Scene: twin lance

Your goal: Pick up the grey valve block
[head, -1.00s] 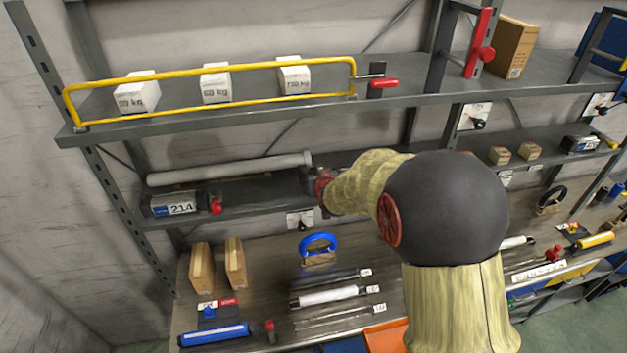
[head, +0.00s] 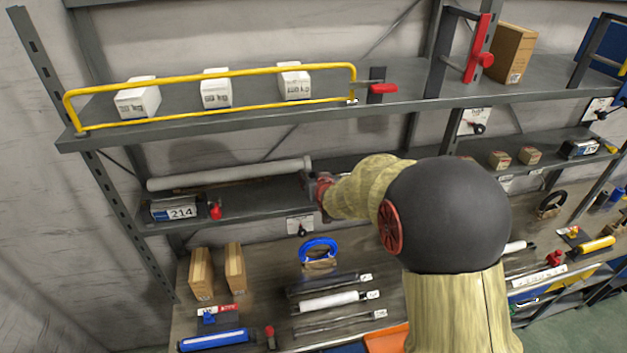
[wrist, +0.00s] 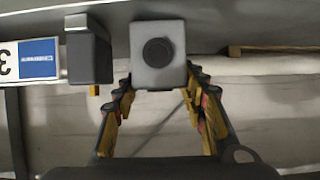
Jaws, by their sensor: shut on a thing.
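The grey valve block (wrist: 158,55), a light grey box shape with a dark round bore in its face, sits between my fingertips in the wrist view. My gripper (wrist: 160,84) is shut on it, with yellow-padded fingers at its lower left and lower right. In the head view my gripper (head: 313,187) is at the middle shelf, by the right end of a long grey tube (head: 230,172). My own arm hides most of the block there. I cannot tell whether the block still touches the shelf.
A dark box (wrist: 89,50) and a label (wrist: 36,60) are close left of the block in the wrist view. The upper shelf (head: 220,115) overhangs, with white boxes behind a yellow rail (head: 210,72). Below, the bench holds a blue ring (head: 318,250) and several rods.

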